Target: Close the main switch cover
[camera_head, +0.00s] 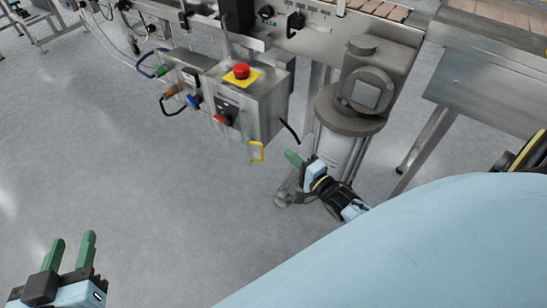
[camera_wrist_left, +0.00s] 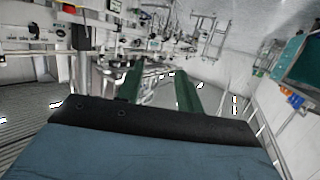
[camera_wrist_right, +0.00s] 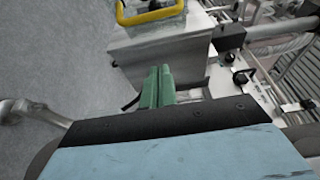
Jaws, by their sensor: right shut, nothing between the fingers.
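The grey control box (camera_head: 255,98) carries a red and black main switch (camera_head: 227,113) on its front. The main switch cover (camera_head: 244,149) is a clear panel with a yellow handle (camera_head: 257,152). It stands open, out from the box below the switch. In the right wrist view the yellow handle (camera_wrist_right: 152,15) is at the top, beyond the fingertips. My right gripper (camera_head: 292,157) is shut and empty, to the right of the handle and apart from it. Its green fingers (camera_wrist_right: 160,72) are together. My left gripper (camera_head: 73,238) is open and empty, far from the box at lower left.
A red emergency button (camera_head: 241,71) on a yellow plate sits on top of the box. A grey metal column unit (camera_head: 350,122) stands right of the box, close to my right arm. Connectors and cables (camera_head: 172,92) are on the left. The floor in front is clear.

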